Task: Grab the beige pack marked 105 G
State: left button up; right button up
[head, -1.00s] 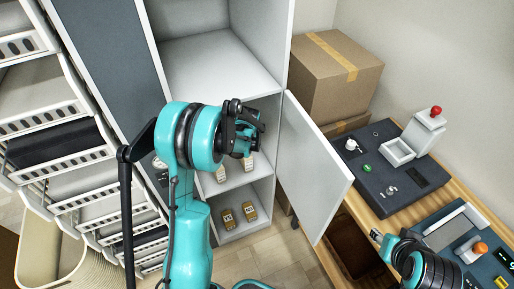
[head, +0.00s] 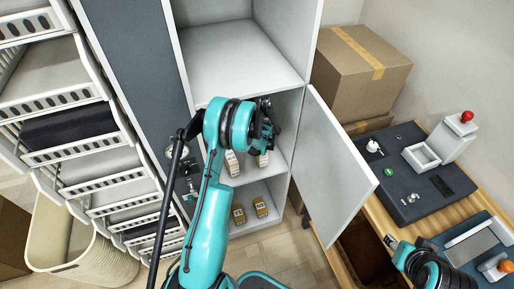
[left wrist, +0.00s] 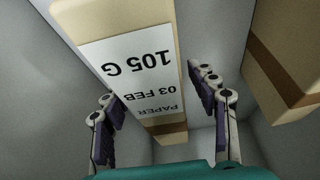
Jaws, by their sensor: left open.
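The beige pack marked 105 G (left wrist: 125,65) fills the upper middle of the left wrist view, its white label upside down. My left gripper (head: 268,125) is open and empty at the cabinet opening in the head view. In the left wrist view its two fingers stand on either side of the pack's lower part. In the head view two pale packs, one on the left (head: 232,163) and one on the right (head: 262,160), stand on the middle shelf below the gripper. Their labels are too small to read there. My right gripper (head: 391,241) is at the lower right; its jaws are unclear.
Another beige pack (left wrist: 285,65) stands at the right in the left wrist view. Amber packs (head: 238,213) sit on the lower shelf. The open cabinet door (head: 338,165) is right of my left gripper. Cardboard boxes (head: 360,75) and a dark machine (head: 410,175) are further right.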

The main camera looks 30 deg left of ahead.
pick_arm(q)
jog(key=shift+x, duration=1.15)
jog(key=shift+r, duration=0.15)
grip_shut()
